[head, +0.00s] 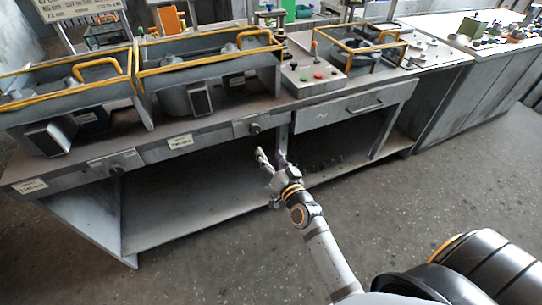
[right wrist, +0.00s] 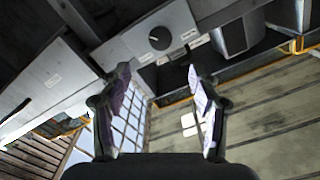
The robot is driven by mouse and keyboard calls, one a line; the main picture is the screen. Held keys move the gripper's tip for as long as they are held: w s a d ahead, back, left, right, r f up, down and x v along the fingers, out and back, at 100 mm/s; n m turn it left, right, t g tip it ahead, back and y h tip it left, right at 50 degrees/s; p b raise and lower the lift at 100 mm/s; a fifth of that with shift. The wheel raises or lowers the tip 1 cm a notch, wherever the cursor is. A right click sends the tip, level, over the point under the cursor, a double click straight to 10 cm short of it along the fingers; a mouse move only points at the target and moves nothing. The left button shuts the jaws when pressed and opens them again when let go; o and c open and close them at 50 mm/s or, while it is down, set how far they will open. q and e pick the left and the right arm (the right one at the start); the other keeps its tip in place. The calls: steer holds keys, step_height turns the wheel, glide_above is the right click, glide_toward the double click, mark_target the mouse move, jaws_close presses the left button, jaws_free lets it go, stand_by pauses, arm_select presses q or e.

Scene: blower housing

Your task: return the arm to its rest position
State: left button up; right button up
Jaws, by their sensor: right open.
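My right gripper (head: 270,160) is in front of the workbench's open lower shelf in the head view, with its arm coming up from the lower right. It is open and empty. In the right wrist view the two fingers of the gripper (right wrist: 155,85) stand wide apart with nothing between them. Beyond them that view shows a grey panel with a black knob (right wrist: 159,38). My left gripper is not in view.
The grey workbench (head: 215,135) carries yellow-railed trays (head: 205,65) and a control box (head: 312,77) with buttons. A drawer (head: 345,108) is shut. Another bench (head: 480,50) stands at the right. The floor (head: 440,170) in front is clear.

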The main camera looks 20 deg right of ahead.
steer(key=s+d+f+n+g+p, duration=0.1)
steer(key=s+f+g+p, duration=0.3)
steer(key=f, duration=0.6)
steer(key=s+f+n+g+b, duration=0.1)
steer(key=s+f+g, duration=0.1)
steer(key=s+f, duration=0.65)
steer(key=s+d+f+n+g+p, duration=0.1)
steer(key=s+f+n+g+p, duration=0.15)
steer(key=f, duration=1.05)
steer(key=s+d+f+g, duration=0.2)
steer(key=s+f, duration=0.2)
steer(key=s, duration=0.5)
steer(key=s+d+f+n+g+h+p, duration=0.1)
steer(key=s+f+g, duration=0.2)
steer(key=s, duration=0.7)
steer(key=s+d+f+g+p, duration=0.1)
steer(key=s+f, duration=0.4)
steer(key=s, duration=0.5)
steer(key=shift+s+d+f+n+g, duration=0.2)
steer(key=shift+d+f+n+g, duration=0.15)
steer(key=shift+d+g, duration=0.65)
steer(key=shift+a, duration=0.15)
